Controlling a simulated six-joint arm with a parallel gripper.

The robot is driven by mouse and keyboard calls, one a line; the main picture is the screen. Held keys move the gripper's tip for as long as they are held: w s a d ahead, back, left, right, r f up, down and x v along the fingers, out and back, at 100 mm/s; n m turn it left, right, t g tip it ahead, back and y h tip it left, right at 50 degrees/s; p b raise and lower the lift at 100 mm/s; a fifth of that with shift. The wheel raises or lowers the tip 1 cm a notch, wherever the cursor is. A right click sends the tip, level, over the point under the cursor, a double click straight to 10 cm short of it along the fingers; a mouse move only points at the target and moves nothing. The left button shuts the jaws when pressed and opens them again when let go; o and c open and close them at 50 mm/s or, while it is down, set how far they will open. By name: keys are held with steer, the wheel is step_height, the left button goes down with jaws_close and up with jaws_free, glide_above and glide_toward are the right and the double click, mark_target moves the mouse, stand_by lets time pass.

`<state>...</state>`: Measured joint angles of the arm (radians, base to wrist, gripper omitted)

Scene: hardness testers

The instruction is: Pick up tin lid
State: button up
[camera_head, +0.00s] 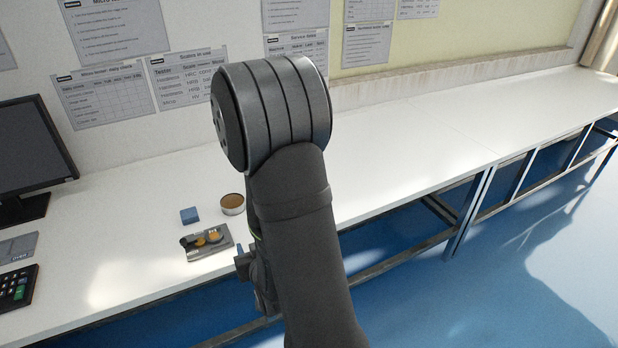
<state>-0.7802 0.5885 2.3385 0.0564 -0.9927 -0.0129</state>
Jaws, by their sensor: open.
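A small round tin piece (232,206), with a silvery side and a brownish-gold top face, sits on the white bench just left of my arm. It is the thing that best matches the tin lid; whether it is a lid alone or a lid on a tin is too small to tell. My gripper (243,264) shows only in part at the left edge of my arm, low in the picture near the bench's front edge. It is open, apart from the tin piece, with nothing visible in it. My arm hides the rest of it.
A dark tray (193,256) with small brass-coloured round pieces is in front. A monitor (30,150) and keypad (17,288) stand at the left. The bench (430,150) is clear right of my arm.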

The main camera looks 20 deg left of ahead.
steer(key=w+a+f+n+g+h, duration=0.2)
steer(key=w+a+n, duration=0.15)
steer(key=w, duration=0.35)
steer(key=w+a+f+n+g+h, duration=0.1)
steer(key=w+a+n+g+h, duration=0.15)
steer(key=w+n, duration=0.35)
steer(key=w+d+r+n+g+h, duration=0.3)
steer(key=w+r+n+g+h, duration=0.25)
steer(key=w+r+n, duration=0.5)
steer(key=shift+m+y, duration=0.4)
steer(key=shift+m, duration=0.3)
steer(key=f, duration=0.3)
steer(key=s+f, duration=0.1)
steer(key=f, duration=0.7)
steer(key=shift+s+a, duration=0.15)
steer(key=shift+s, duration=0.15)
steer(key=shift+w+f, duration=0.2)
steer(key=shift+f, duration=2.45)
jaws_close()
